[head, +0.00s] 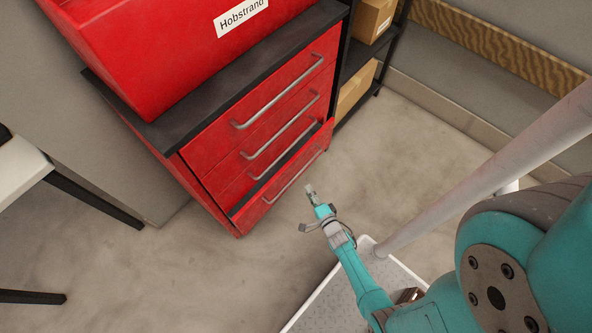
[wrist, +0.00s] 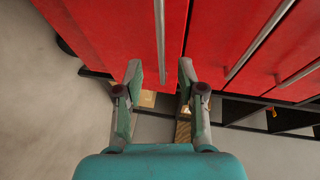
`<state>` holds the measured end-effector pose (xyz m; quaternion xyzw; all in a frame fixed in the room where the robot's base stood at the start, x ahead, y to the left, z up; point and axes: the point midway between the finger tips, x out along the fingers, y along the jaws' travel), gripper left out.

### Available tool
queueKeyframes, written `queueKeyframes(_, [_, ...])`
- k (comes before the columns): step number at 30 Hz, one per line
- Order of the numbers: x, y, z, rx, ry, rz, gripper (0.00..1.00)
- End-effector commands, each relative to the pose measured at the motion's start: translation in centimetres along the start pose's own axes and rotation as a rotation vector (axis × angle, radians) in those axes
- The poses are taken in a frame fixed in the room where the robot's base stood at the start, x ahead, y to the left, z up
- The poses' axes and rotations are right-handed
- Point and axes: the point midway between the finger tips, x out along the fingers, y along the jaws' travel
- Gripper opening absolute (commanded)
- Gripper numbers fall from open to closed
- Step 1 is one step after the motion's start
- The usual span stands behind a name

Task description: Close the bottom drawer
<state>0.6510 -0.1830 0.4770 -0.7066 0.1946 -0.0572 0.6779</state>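The bottom drawer (head: 285,179) of the red cabinet stands slightly open; a dark gap shows behind its top edge in the head view. Its front is red with a long grey bar handle (head: 293,180). In the wrist view the drawer front (wrist: 110,35) fills the upper left, and its handle (wrist: 160,40) runs down between the fingertips. My gripper (head: 309,207) is in front of the drawer, near its right half. In the wrist view my gripper (wrist: 160,76) has its two fingers apart with nothing held. Whether a fingertip touches the drawer or handle, I cannot tell.
The upper drawers (head: 270,105) look shut, with bar handles sticking out. A red box labelled Hobstrand (head: 150,55) sits on the dark cabinet top. A black shelf with cardboard boxes (head: 372,18) stands to the right. The floor (head: 220,280) before the cabinet is clear.

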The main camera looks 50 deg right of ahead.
Motion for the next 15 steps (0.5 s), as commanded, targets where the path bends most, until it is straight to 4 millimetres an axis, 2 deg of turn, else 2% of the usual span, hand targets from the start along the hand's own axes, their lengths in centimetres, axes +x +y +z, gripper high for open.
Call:
queueKeyframes(5, [1.3, -0.1, 0.1, -0.003, -0.004, -0.005, 0.39])
queueKeyframes(15, [6.5, -0.1, 0.1, -0.001, -0.003, -0.004, 0.39])
